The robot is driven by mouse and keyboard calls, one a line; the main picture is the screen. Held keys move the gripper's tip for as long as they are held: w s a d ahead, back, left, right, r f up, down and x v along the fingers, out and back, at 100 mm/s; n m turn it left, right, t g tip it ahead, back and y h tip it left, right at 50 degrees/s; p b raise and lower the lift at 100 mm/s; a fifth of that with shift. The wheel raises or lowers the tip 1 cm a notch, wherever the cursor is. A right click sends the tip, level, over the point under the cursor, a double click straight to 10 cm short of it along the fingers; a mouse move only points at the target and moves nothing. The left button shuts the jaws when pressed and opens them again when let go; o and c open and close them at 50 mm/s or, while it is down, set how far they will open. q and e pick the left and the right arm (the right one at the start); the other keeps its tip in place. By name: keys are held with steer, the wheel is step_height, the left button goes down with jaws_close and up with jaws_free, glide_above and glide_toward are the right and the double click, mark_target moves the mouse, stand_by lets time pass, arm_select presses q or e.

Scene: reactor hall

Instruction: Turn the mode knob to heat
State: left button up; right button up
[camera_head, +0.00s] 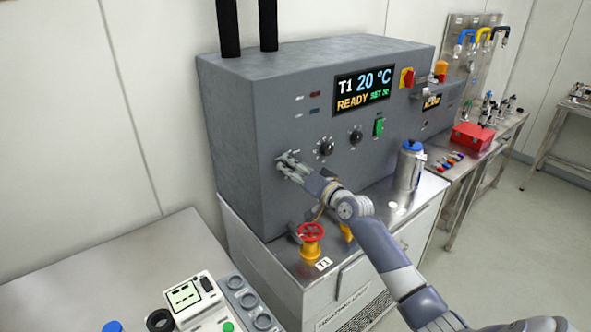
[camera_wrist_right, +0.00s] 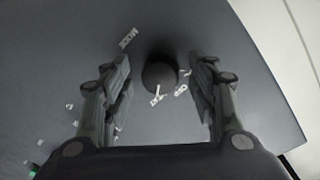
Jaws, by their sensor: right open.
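The mode knob (camera_wrist_right: 160,73) is a dark round knob on the grey panel, with a "MODE" label (camera_wrist_right: 128,39) beside it in the wrist view. A short white mark shows at its lower edge, next to small white labels too small to read surely. My right gripper (camera_wrist_right: 163,88) is open, with one finger on each side of the knob; I cannot tell whether they touch it. My left gripper is not in view.
The grey reactor cabinet (camera_head: 240,120) has a display (camera_head: 364,88) reading T1 20 °C, READY. Two other black knobs (camera_head: 325,147) (camera_head: 355,135) sit to the right.

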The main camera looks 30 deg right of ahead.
steer(key=s, duration=1.2)
steer(key=shift+d+r, duration=0.2)
steer(key=shift+r, duration=0.15)
steer(key=shift+f, duration=0.1)
